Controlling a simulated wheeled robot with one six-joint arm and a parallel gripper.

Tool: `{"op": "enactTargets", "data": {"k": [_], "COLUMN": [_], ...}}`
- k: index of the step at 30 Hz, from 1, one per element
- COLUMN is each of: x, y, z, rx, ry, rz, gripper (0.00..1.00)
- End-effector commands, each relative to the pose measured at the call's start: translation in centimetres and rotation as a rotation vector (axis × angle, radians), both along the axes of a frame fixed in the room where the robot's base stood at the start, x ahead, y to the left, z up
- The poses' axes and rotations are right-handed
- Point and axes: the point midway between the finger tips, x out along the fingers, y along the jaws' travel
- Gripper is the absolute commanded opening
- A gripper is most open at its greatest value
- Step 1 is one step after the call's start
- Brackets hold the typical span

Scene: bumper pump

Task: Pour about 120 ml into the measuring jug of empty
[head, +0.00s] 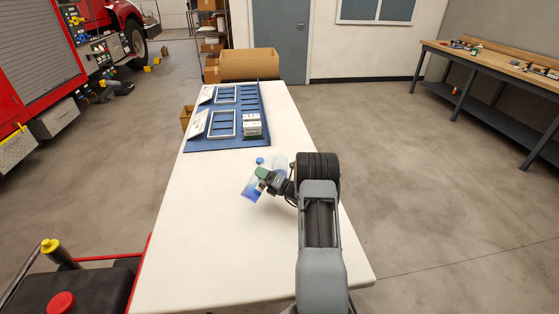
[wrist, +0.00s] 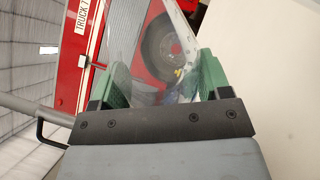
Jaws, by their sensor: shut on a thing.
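My gripper (head: 264,178) is over the white table and shut on a clear vessel (head: 250,190) with blue in its lower left part. The vessel looks tilted. In the wrist view, the green fingers of my gripper (wrist: 165,75) stand on both sides of clear, see-through material (wrist: 180,30). A pale, clear shape (head: 280,161) shows just behind my gripper. I cannot tell whether it is the measuring jug or part of the held vessel. A small round blue thing (head: 260,160) is beside it. Any scale marks or flowing liquid are too small to see.
The white table (head: 215,245) is bare at the front and left. A blue rack (head: 175,150) with frames and a white block (head: 252,124) stands farther back. A cardboard box (head: 250,63) is behind it. A red truck (head: 100,15) is at the left.

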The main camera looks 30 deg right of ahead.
Motion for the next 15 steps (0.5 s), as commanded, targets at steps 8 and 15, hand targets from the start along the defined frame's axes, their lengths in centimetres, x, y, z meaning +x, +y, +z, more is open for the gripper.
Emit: {"op": "enactTargets", "data": {"k": [8, 15], "x": [0.00, 0.08], "y": [-0.01, -0.18], "z": [0.05, -0.10], "rx": [0.000, -0.028], "ry": [-0.001, -0.014], "rz": [0.000, -0.001], "gripper": [0.37, 0.37]}}
